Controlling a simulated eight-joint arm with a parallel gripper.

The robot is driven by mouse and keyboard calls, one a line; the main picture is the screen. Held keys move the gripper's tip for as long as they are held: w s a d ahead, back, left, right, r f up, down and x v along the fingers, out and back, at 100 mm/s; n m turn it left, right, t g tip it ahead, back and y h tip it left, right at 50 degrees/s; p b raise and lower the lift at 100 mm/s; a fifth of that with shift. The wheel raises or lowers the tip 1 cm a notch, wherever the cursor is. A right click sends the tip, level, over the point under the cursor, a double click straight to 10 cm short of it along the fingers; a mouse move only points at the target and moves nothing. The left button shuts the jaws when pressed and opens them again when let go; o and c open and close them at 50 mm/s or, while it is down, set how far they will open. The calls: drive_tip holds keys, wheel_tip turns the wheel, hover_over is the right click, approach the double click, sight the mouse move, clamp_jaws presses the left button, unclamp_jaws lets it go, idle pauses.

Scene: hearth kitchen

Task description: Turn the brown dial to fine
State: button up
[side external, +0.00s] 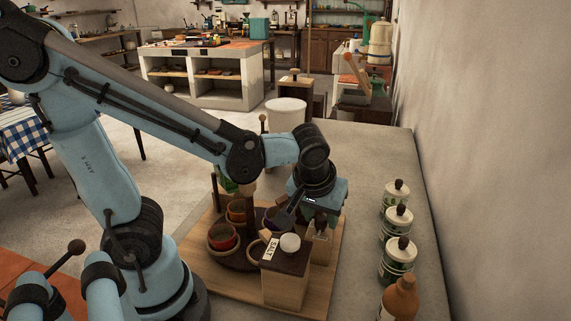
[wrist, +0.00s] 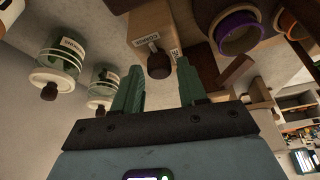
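In the side view my gripper (side external: 306,212) points down over the wooden board (side external: 215,280), behind the box labelled SALT (side external: 284,284). The dial's setting cannot be made out.
Bowls, including a red-lined one (side external: 222,237), stand left of the SALT box. Several lidded jars (side external: 397,222) line the right side of the counter, with a brown bottle (side external: 399,300) in front. Bare counter (side external: 365,200) lies between board and jars.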

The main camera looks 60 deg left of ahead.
clamp_jaws()
drive_tip(key=shift+m, duration=0.3)
drive_tip(key=m+h, duration=0.1)
drive_tip(key=m, duration=0.3)
drive_tip(key=shift+a+t+h, duration=0.15)
drive_tip(key=shift+t+h, duration=0.25)
drive_tip(key=m+h, duration=0.1)
drive_tip(key=m, duration=0.3)
drive_tip(key=shift+m+h, duration=0.4)
drive_tip(key=m, duration=0.2)
drive_tip(key=m+h, duration=0.1)
drive_tip(key=m, duration=0.1)
drive_tip(key=shift+a+g+h, duration=0.15)
drive_tip(key=shift+g+h, duration=0.15)
drive_tip(key=shift+g, duration=0.1)
drive_tip(key=shift+m+g+h, duration=0.5)
drive_tip(key=shift+m+g, duration=0.1)
drive_tip(key=shift+m, duration=1.6)
